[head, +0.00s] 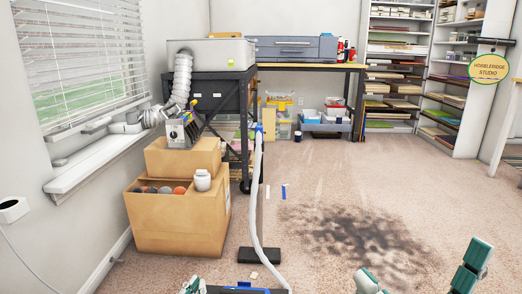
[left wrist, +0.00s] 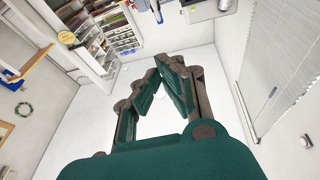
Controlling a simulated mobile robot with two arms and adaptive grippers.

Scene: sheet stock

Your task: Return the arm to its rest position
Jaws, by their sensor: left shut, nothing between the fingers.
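My left gripper (left wrist: 162,68) fills the middle of the left wrist view. Its dark green and brown fingers lean together and meet at the tips, with nothing between them. Pale floor shows around it, and it touches nothing that I can see. In the head view only a small green and white piece of my left arm (head: 190,286) shows at the bottom edge. Green and white parts of mine also show at the lower right of the head view.
The carpet at centre right is open, with a dark stain (head: 360,235).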

